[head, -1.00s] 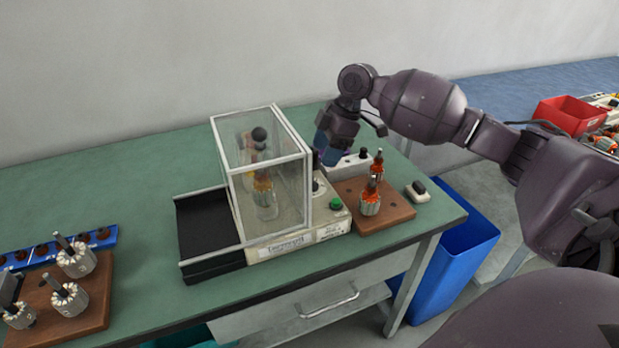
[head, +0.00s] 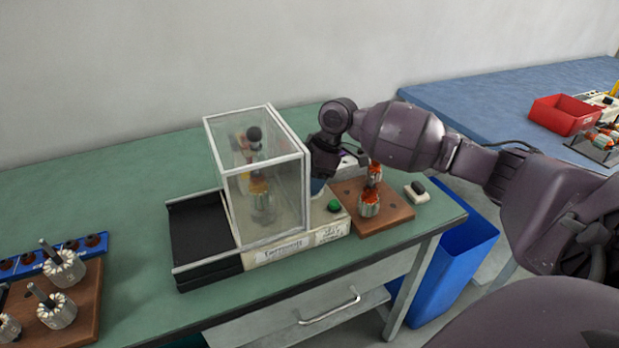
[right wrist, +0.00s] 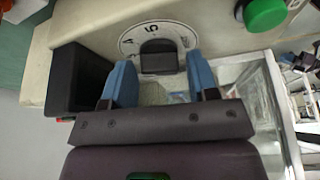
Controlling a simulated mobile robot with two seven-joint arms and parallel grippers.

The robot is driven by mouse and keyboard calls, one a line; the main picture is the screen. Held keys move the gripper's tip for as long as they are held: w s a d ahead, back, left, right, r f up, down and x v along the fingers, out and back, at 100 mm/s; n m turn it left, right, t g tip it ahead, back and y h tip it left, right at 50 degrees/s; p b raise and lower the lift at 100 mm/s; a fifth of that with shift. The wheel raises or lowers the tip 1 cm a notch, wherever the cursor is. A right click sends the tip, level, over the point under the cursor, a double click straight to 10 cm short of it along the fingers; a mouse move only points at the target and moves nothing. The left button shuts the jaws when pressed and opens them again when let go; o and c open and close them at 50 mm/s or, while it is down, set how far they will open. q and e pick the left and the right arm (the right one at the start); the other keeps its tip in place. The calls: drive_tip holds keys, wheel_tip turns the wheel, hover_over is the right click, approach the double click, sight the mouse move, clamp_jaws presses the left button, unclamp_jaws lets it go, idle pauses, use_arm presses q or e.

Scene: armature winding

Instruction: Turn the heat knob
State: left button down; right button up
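The heat knob (right wrist: 158,56) is black and sits on a round white dial (right wrist: 130,42) with dark numbers in the right wrist view. In the head view the knob is hidden behind my right gripper (head: 317,188). The right gripper, with its blue fingers, also shows in the right wrist view (right wrist: 160,70). It is open, with one finger on each side of the knob and gaps still showing. The knob is on the cream machine base (head: 290,248), right of the clear box (head: 262,190). My left gripper is out of view.
A green button (head: 334,206) is close to the gripper on the machine's front right. A wooden board (head: 400,212) with wound armatures stands to the right. The box's pale frame is close on the left. A black tray (head: 200,228) lies left of the box.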

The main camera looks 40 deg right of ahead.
drive_tip(key=c, duration=0.6)
drive_tip(key=shift+r+p, duration=0.25)
drive_tip(key=shift+p, duration=0.1)
drive_tip(key=shift+c, duration=0.2)
drive_tip(key=shift+r+m+t+p, duration=0.2)
drive_tip(key=shift+m+t+p, duration=0.2)
drive_tip(key=shift+m+p, duration=0.45)
drive_tip(key=shift+p, duration=0.35)
drive_tip(key=shift+f+m+p, duration=0.35)
drive_tip(key=shift+m+p, duration=0.05)
drive_tip(key=shift+m, duration=0.25)
drive_tip(key=shift+f, duration=0.1)
drive_tip(key=o, duration=0.8)
drive_tip(key=shift+o, duration=0.5)
drive_tip(key=shift+s+r, duration=0.1)
drive_tip(key=shift+r, duration=0.2)
drive_tip(key=p+v, duration=0.1)
drive_tip(key=v, duration=0.9)
drive_tip(key=shift+s+p, duration=0.2)
drive_tip(key=shift+p, duration=0.2)
